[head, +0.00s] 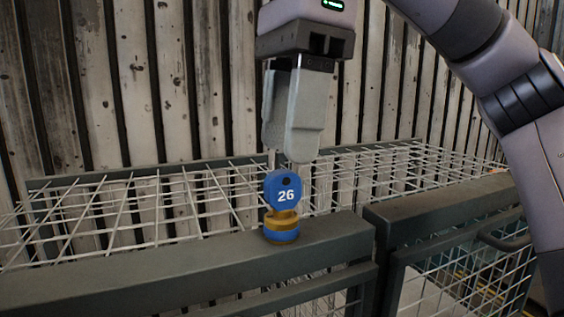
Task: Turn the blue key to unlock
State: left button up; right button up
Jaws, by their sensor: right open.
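The blue key (284,189) has a white "26" on its head and stands upright in a yellow and blue round lock (282,229). The lock sits on top of the dark green frame rail of a mesh cage. My right gripper (287,157) hangs straight above the key, fingers pointing down, open and empty. Its fingertips are just above and behind the key's head in the picture; the exact gap is hard to tell. The fingers overlap in this view. My left gripper is not in view.
The cage has a white wire mesh top (140,212) and a dark green front rail (180,262). A gate (450,240) with a handle is at the right. A corrugated, stained metal wall (130,90) stands behind. The space around the key is clear.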

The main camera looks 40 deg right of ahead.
aim_at(283, 171)
jog(key=shift+w+a+f, duration=0.1)
jog(key=shift+a+f, duration=0.05)
jog(key=shift+f, duration=1.05)
jog(key=shift+a+f, duration=0.15)
jog(key=shift+f, duration=1)
grip_shut()
jog(key=m, duration=0.4)
jog(key=shift+m, duration=0.4)
